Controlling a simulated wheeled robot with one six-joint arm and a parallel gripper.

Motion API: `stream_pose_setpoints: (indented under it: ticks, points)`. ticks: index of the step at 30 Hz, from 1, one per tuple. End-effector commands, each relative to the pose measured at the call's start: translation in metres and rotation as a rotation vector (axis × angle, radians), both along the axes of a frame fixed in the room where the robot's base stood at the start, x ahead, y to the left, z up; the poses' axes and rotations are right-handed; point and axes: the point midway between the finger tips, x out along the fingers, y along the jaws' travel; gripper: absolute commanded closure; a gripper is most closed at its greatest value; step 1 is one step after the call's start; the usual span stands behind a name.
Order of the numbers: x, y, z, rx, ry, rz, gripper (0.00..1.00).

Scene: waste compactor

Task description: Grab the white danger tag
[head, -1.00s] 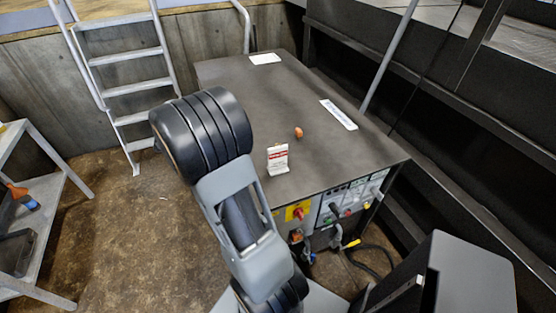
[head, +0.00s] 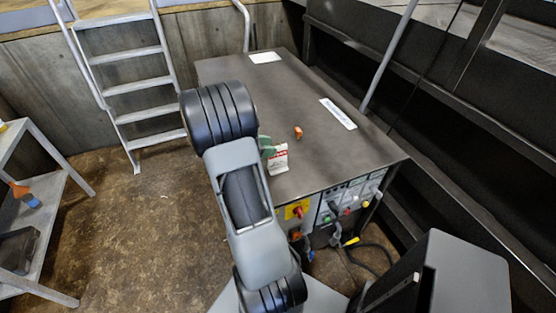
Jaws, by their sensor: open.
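The white danger tag (head: 280,161), with a red band near its top, stands on the dark top of the cabinet (head: 318,108) near its front left edge. My gripper (head: 267,148) shows only as small green finger parts beside my arm, just left of and behind the tag's upper part. It is open, and the rest of it is hidden by my arm. I cannot tell whether the fingers touch the tag or lie around it.
A small orange object (head: 298,132) is on the cabinet top, right of the tag. White labels lie farther back (head: 265,57) and right (head: 338,114). A control panel (head: 345,201) with knobs faces front. A ladder (head: 128,85) and a shelf (head: 38,215) stand left.

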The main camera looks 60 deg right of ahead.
Motion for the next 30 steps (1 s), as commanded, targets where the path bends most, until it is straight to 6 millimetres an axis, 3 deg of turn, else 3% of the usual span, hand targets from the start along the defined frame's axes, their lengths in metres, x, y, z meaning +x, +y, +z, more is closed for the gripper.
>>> stream_pose_setpoints:
  ticks: [9,18,30]
  points:
    - [-0.021,-0.026,-0.018,0.001,0.002,-0.002,0.57]
    - [-0.022,-0.028,-0.020,0.000,0.000,-0.001,0.57]
    - [-0.022,-0.028,-0.019,0.000,0.000,-0.001,0.95]
